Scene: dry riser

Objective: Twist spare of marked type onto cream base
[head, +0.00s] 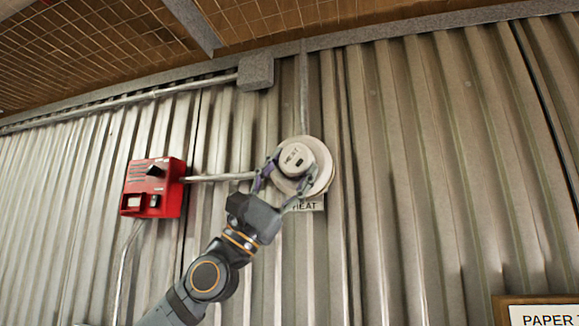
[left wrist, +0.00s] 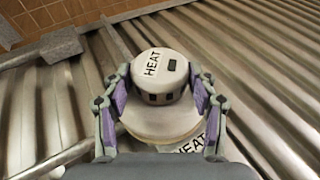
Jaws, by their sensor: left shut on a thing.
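My left gripper (head: 281,186) is shut on a white round detector marked HEAT (head: 297,158), the spare. In the left wrist view the gripper's fingers (left wrist: 160,104) press on both sides of the detector (left wrist: 162,72), and its HEAT label and a dark window show. The cream base (head: 323,177) is a wider disc on the corrugated wall, directly behind the detector. The detector overlaps it in both views; I cannot tell whether they touch. A HEAT label plate (head: 306,205) sits below the base, partly hidden by the gripper. My right gripper is not in view.
A red call box (head: 153,188) is on the wall to the left, with a conduit (head: 220,177) running from it towards the base. A grey junction box (head: 256,71) is above. A PAPER sign (head: 545,315) is at lower right. The wall right of the base is clear.

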